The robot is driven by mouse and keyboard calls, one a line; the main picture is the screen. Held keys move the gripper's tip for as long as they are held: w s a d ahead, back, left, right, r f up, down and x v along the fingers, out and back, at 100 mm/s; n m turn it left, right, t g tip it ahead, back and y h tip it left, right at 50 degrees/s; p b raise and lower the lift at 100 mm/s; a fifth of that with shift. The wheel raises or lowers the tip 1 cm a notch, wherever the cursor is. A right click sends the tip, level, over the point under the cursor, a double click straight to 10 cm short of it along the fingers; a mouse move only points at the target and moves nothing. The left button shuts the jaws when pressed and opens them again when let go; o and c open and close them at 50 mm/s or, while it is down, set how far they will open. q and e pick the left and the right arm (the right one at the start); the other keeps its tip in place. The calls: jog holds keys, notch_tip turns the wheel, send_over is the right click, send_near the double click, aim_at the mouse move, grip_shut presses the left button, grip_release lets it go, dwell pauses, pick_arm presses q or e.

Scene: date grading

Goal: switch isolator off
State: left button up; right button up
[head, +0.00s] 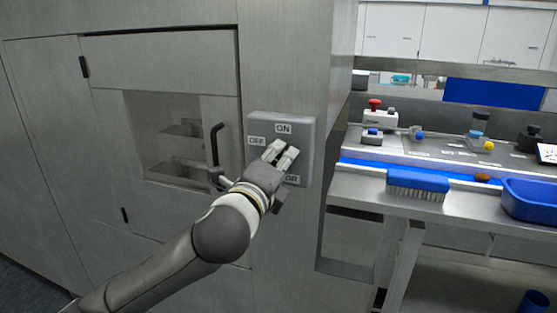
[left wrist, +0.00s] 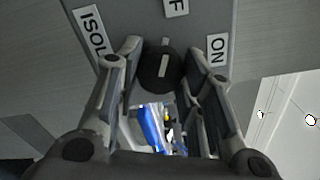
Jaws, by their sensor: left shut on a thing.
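The grey isolator box (head: 309,135) is on the steel cabinet wall, with labels ON at the top, OFF at the left and a partly hidden one below. My left gripper (head: 282,152) is at the front of the box and covers the switch in the head view. In the left wrist view, the black round isolator knob (left wrist: 158,72) sits between the fingers of my left gripper (left wrist: 161,50), which are shut on it. A pale stripe on the knob runs roughly towards the partly cut-off OFF label (left wrist: 175,6). My right gripper is not in view.
A cabinet door with a window (head: 165,115) and a dark handle (head: 215,145) is left of the box. At the right, a steel bench holds a blue brush (head: 418,182), a blue tray (head: 530,200) and a box with a red button (head: 375,104).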

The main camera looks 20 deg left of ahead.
pick_arm(q)
jog(key=shift+n, duration=0.4)
jog(key=o, duration=1)
jog(key=shift+o, duration=0.2)
